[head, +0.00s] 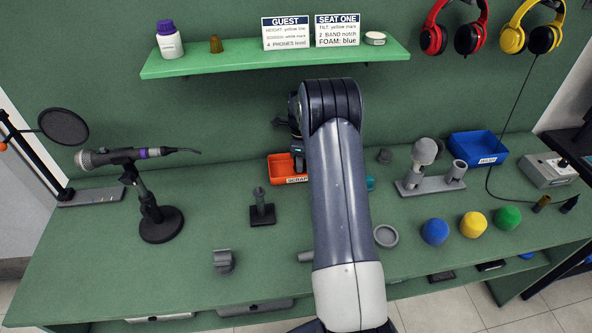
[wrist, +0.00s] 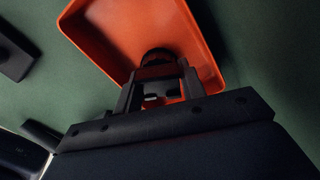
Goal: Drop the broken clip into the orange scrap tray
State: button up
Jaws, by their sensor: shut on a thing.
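The orange scrap tray (head: 284,169) sits toward the back of the green table, left of my arm, with a "SCRAP" label on its front. It also shows at the top of the wrist view (wrist: 118,38). My gripper (head: 297,158) is at the tray, mostly hidden behind my arm in the head view. In the wrist view my gripper (wrist: 158,82) is shut on a dark rounded piece, the clip (wrist: 158,56), held over the tray. Most of the clip is hidden by the fingers. I cannot tell whether it touches the tray floor.
A microphone on a stand (head: 160,222) is at left. A small dark post (head: 262,212) stands just before the tray. A grey holder (head: 430,186), a blue bin (head: 478,148) and blue, yellow and green foam balls (head: 473,224) are at right. A green shelf (head: 230,62) hangs above.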

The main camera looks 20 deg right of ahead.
jog(key=o, duration=1.2)
jog(key=shift+r, duration=0.1)
notch_tip(320, 180, up, 7)
jog(key=shift+r+b, duration=0.2)
jog(key=shift+b, duration=0.15)
